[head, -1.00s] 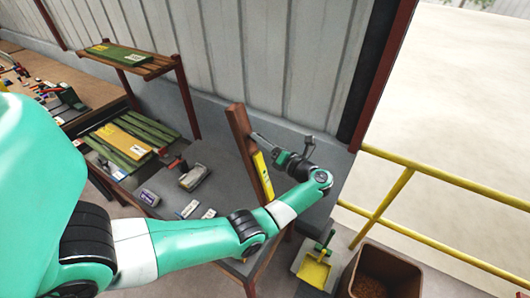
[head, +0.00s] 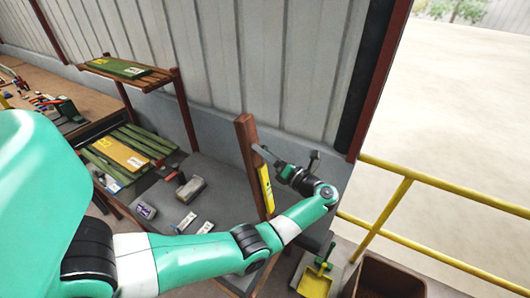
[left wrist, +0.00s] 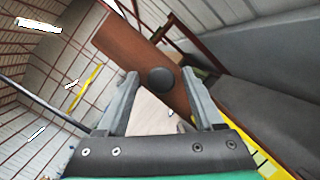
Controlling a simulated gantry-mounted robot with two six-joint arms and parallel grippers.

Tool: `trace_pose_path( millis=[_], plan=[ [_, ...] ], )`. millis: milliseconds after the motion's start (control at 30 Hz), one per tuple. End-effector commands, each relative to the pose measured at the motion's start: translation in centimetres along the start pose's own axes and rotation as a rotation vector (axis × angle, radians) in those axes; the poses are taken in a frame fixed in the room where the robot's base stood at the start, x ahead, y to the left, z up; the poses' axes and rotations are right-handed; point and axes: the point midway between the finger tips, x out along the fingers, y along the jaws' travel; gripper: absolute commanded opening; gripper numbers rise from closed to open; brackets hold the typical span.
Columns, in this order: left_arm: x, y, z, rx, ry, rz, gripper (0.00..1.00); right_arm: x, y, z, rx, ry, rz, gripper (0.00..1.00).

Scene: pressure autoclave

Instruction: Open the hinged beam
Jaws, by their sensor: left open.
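The hinged beam (head: 248,145) is a brown wooden bar, standing nearly upright with a slight tilt, with a yellow strip low on its right face. My left gripper (head: 260,150) comes at its upper part from the right. In the left wrist view the beam (left wrist: 128,48) runs diagonally beyond the fingers. A round black knob (left wrist: 161,80) on it shows between the two open fingertips of my left gripper (left wrist: 162,76). I cannot tell whether the fingers touch the knob. The beam's lower end and hinge are hidden behind my arm. My right gripper is not in view.
A grey bench (head: 212,180) with small boxes lies left of the beam. A wooden shelf (head: 155,77) with a green item is behind. A corrugated wall backs the scene. A yellow railing (head: 400,195), a yellow dustpan (head: 315,283) and a brown bin (head: 390,280) are at right.

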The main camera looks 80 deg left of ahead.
Motion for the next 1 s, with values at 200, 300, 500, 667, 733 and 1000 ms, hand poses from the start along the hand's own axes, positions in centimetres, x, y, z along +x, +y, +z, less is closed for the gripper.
trace_pose_path(
  millis=[200,300,500,667,733,1000],
  plan=[
    [-0.8,-0.1,0.0,-0.002,-0.002,-0.002,0.69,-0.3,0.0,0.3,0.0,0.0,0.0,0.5],
    [-2.4,-0.3,-0.2,-0.001,-0.003,-0.003,0.69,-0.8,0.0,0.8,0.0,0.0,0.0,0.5],
    [-7.3,-0.5,-0.3,-0.002,-0.003,-0.004,0.69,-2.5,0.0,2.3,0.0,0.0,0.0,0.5],
    [-10.3,-0.4,-0.2,-0.001,-0.002,-0.002,0.69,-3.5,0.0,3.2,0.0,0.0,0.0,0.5],
    [-11.1,-0.2,-0.2,0.0,-0.001,-0.001,0.69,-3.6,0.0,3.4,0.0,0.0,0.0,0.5],
    [-11.6,0.0,0.0,0.0,0.0,0.0,0.69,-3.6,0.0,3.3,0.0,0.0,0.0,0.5]
  ],
)
